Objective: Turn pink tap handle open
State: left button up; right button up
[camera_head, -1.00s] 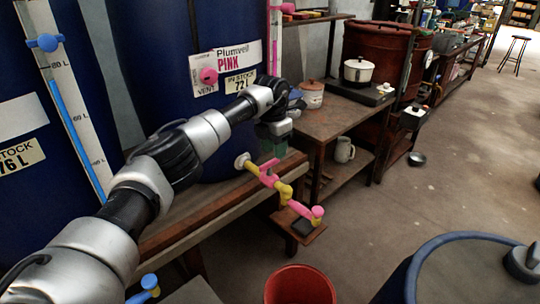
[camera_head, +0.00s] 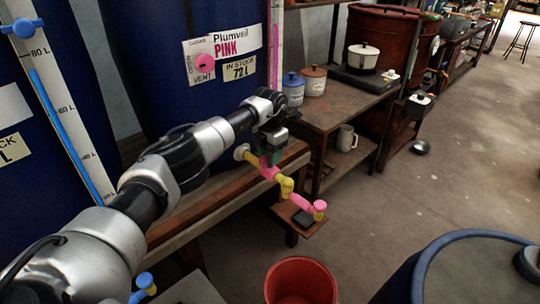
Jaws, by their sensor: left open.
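The tap on the pink vat (camera_head: 160,60) is a yellow and pink pipe (camera_head: 286,186) that sticks out from the vat's foot toward the lower right. Its pink handle (camera_head: 265,170) sits near the vat end and is partly hidden. My left gripper (camera_head: 273,157) points down right over the handle, its open fingertips close to it. I cannot tell whether they touch it. The pink outlet end (camera_head: 319,207) is over a small wooden stand. My right gripper is not in view.
A red bucket (camera_head: 300,281) stands on the floor below the tap. A blue-rimmed drum (camera_head: 470,240) is at the lower right. A wooden table (camera_head: 335,112) with lidded pots stands behind. A blue tap (camera_head: 145,282) is at the lower left.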

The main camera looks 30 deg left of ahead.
pick_arm(q)
jog(key=shift+f, duration=0.35)
grip_shut()
